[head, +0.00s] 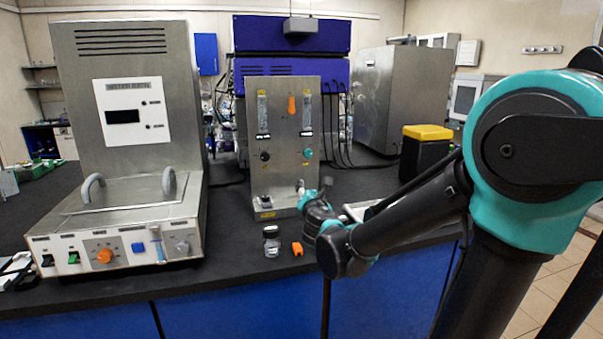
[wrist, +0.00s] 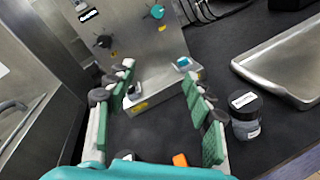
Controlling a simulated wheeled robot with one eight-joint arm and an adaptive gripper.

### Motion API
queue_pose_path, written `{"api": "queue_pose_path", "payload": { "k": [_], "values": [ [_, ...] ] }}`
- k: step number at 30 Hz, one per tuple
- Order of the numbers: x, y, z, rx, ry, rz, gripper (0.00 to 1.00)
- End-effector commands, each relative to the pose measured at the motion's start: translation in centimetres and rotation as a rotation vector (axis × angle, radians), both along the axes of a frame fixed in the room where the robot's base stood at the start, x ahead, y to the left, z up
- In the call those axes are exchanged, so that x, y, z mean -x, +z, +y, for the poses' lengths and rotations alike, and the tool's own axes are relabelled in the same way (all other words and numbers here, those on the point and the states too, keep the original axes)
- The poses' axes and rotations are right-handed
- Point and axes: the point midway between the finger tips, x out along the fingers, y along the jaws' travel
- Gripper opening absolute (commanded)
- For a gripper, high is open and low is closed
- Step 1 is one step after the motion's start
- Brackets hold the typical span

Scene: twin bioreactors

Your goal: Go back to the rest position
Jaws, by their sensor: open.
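My gripper (wrist: 158,80) is open in the wrist view, with its two green-padded fingers apart and nothing between them. In the head view my gripper (head: 303,190) is small and partly hidden by my own wrist, in front of the lower part of the steel flow panel (head: 285,170). The wrist view shows the panel (wrist: 135,40) beyond the fingertips, with a small white-and-black fitting at its base. I cannot tell whether the fingers touch the panel. My arm reaches from the right across the bench.
A small dark-capped bottle (head: 271,242) and an orange piece (head: 297,248) stand near the bench's front edge, close to my wrist. A metal tray (wrist: 290,65) lies right of the panel. A steel control unit (head: 125,210) stands left. A yellow-topped black box (head: 427,150) stands behind my arm.

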Motion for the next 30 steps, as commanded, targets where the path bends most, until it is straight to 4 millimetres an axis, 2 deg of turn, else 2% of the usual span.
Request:
{"api": "queue_pose_path", "payload": {
  "k": [5,8,11,12,14,15,18,22,26,30],
  "values": [
    [1.4,-2.7,-6.0,-0.283,-0.177,0.097,0.53],
    [3.2,-5.4,-10.2,-0.515,-0.330,0.167,0.53],
    [6.5,-9.3,-14.7,-0.819,-0.538,0.246,0.53],
    [8.2,-11.0,-16.2,-0.946,-0.632,0.276,0.53],
    [10.9,-13.7,-17.9,-1.140,-0.775,0.318,0.53],
    [12.9,-15.4,-18.7,-1.270,-0.874,0.344,0.53],
    [17.7,-19.3,-19.3,-1.562,-1.114,0.400,0.53],
    [22.8,-22.5,-18.3,-1.843,-1.371,0.453,0.53],
    [25.6,-24.0,-16.9,-1.999,-1.532,0.488,0.53],
    [26.6,-24.4,-16.3,-2.053,-1.593,0.501,0.53]
  ]
}}
